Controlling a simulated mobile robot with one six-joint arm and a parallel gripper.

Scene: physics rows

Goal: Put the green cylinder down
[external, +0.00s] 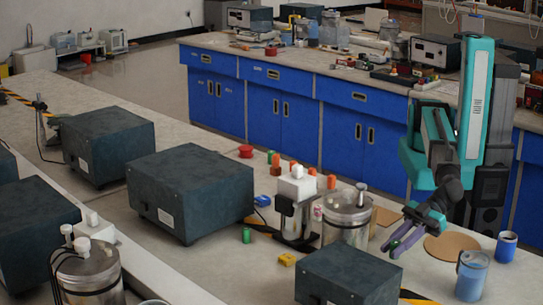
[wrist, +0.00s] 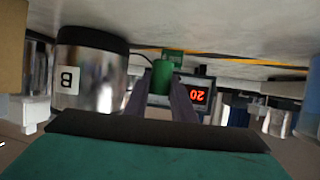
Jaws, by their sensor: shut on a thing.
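My gripper (external: 398,238) is over the bench at the right in the external view, its purple fingers pointing down and to the left. In the wrist view, which is upside down, the green cylinder (wrist: 162,77) sits between the two fingers (wrist: 165,92), and my gripper is shut on it. I cannot make out the held cylinder in the external view. Another small green piece (external: 247,235) stands on the bench, left of the middle.
In the wrist view, a red-digit display (wrist: 197,96) shows behind the cylinder.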

